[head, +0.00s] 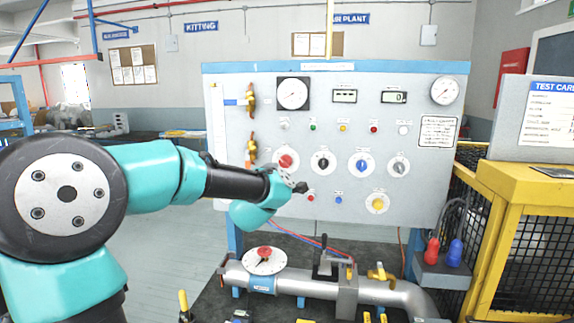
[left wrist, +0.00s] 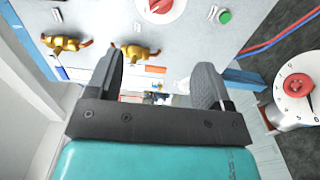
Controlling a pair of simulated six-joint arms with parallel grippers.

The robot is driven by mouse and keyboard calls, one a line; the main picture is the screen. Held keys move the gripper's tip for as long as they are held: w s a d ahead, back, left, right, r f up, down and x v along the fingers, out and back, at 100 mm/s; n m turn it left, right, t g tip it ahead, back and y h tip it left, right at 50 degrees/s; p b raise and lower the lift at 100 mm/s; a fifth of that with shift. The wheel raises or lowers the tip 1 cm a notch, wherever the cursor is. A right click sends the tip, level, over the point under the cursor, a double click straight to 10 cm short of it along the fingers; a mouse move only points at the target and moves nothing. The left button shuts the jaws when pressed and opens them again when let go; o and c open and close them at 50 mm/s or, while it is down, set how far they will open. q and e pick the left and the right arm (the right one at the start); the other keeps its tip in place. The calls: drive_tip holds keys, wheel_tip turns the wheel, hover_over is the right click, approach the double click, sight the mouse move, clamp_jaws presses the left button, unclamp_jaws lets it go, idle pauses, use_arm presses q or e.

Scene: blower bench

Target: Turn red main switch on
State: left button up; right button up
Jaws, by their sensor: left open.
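A red rotary knob (head: 286,161) on a white round plate sits in the left part of the grey panel, left of a black knob; I take it as the red main switch. It also shows at the top edge of the left wrist view (left wrist: 163,8), partly cut off. My left gripper (head: 299,187) is in front of the panel, just below and right of this knob in the head view. In the left wrist view its two fingers (left wrist: 157,82) are spread with nothing between them. They appear apart from the knob. My right gripper is not in view.
Black (head: 322,161), blue (head: 361,162) and grey (head: 398,165) knobs sit right of the red one. Brass valves (head: 251,148) are on the panel's left. A pipe with a red-centred dial (head: 264,260) lies below. A yellow cage (head: 530,165) stands at right.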

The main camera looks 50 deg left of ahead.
sight(284, 163)
use_arm(q)
drive_tip(key=shift+w, duration=0.1)
drive_tip(key=x, duration=1.7)
drive_tip(key=shift+w+f, duration=0.1)
drive_tip(key=c, duration=0.9)
